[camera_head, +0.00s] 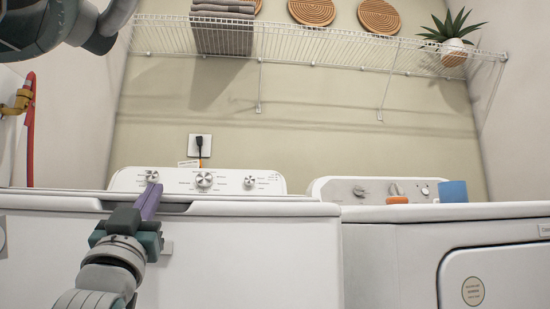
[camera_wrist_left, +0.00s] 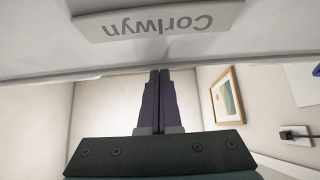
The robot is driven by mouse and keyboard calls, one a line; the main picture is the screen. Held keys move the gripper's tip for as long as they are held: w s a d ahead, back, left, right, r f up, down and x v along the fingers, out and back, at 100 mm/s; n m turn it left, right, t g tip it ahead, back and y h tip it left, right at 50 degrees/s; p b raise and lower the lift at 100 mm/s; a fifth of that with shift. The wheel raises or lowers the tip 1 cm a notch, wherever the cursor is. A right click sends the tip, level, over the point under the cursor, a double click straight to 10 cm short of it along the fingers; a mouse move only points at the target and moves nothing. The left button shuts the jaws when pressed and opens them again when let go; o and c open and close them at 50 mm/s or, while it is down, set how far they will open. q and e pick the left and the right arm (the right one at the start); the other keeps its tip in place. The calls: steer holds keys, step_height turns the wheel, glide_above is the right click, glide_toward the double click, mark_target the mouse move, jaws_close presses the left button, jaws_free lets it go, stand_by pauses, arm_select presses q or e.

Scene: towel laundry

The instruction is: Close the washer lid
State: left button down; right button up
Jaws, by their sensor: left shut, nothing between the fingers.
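The white washer (camera_head: 240,260) fills the lower left of the head view, its control panel with knobs (camera_head: 205,181) at the back. Its lid (camera_head: 270,196) looks low and nearly flat; a dark recess runs under its front edge. I cannot tell whether it is fully down. My left gripper (camera_head: 152,190) is shut and empty, its purple fingers at the lid's front edge; contact is unclear. In the left wrist view, the shut fingers (camera_wrist_left: 158,75) point at a white surface with an upside-down "Corlwyn" badge (camera_wrist_left: 158,20). My right gripper is not seen.
A white dryer (camera_head: 390,265) stands to the right, with an orange item (camera_head: 397,200) and a blue item (camera_head: 453,191) at its back. A wire shelf (camera_head: 320,45) spans the wall above. A red hose (camera_head: 30,130) hangs at left.

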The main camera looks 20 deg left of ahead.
arm_select(q)
step_height(320, 180, up, 4)
steer(key=r+p, duration=0.1)
steer(key=p, duration=0.2)
steer(key=v, duration=1.1)
steer(key=d+r+m+g+h+p, duration=0.5)
steer(key=r+g+h+p, duration=0.35)
steer(key=p, duration=1.85)
steer(key=s+d+r+m+g+h+p, duration=0.1)
steer(key=s+d+r+g+h+p, duration=0.2)
steer(key=s+p, duration=0.4)
steer(key=s+d+r+m+g+p, duration=0.1)
steer(key=s+d+r+g+p, duration=0.3)
steer(key=s+p, duration=0.35)
steer(key=s+d+r+m+g+h+p, duration=0.2)
steer(key=s+d+g+p, duration=0.25)
steer(key=s+p, duration=0.3)
step_height(320, 180, up, 35)
steer(key=t+p, duration=0.1)
steer(key=p, duration=3.3)
steer(key=shift+w+n, duration=0.3)
steer(key=shift+w, duration=0.15)
